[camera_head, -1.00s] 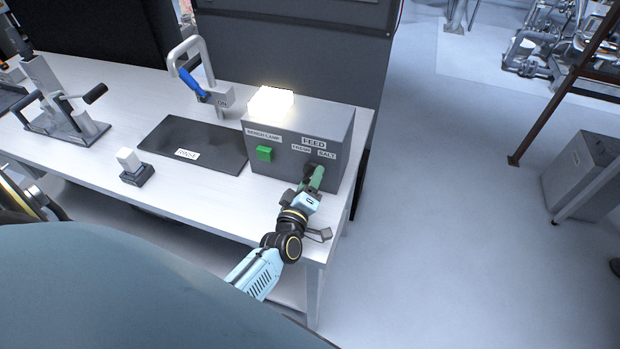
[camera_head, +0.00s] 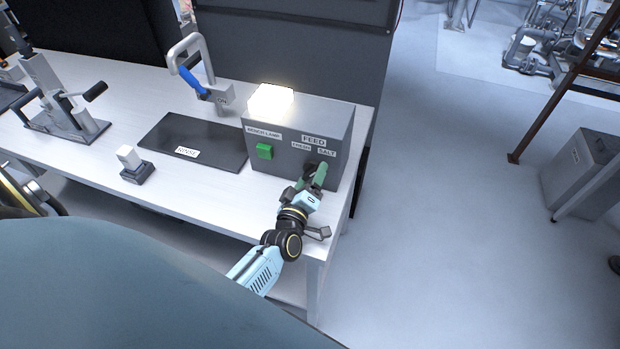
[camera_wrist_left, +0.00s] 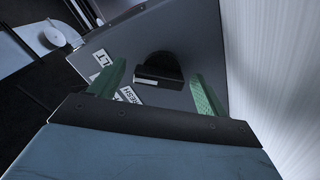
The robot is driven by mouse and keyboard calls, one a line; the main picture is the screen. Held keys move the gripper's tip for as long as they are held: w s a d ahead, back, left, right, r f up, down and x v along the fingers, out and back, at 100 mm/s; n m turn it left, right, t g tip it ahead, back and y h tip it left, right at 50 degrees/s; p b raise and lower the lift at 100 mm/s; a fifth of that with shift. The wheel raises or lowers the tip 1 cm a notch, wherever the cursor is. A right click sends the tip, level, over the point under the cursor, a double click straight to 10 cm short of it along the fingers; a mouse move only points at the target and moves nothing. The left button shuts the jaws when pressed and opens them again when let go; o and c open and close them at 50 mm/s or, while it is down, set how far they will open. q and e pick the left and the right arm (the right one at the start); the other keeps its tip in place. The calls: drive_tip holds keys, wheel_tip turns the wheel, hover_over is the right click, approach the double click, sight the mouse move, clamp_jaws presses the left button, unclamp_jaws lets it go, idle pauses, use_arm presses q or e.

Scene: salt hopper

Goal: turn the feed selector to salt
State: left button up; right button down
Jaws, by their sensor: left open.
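The feed selector is a black knob (camera_head: 308,169) on the front of the grey box (camera_head: 345,138), under the FEED, FRESH and SALT labels. In the head view my left gripper (camera_head: 316,178) partly hides it. In the left wrist view the knob (camera_wrist_left: 165,68) has a white bar on its face, and I cannot tell which label it points to. My left gripper (camera_wrist_left: 158,88) is open, its green fingers on either side of the knob, with visible gaps. My right gripper is not in view.
A green bench-lamp switch (camera_head: 264,151) sits left on the box, and a lit lamp (camera_head: 270,98) on top. A black rinse mat (camera_head: 190,140), a blue-handled lever (camera_head: 196,84) and a small white-topped block (camera_head: 130,160) stand to the left. The table ends just right of the box.

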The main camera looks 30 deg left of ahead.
use_arm(q)
drive_tip(key=shift+s, duration=0.1)
drive_tip(key=v, duration=1.3)
drive_tip(key=shift+s, duration=0.15)
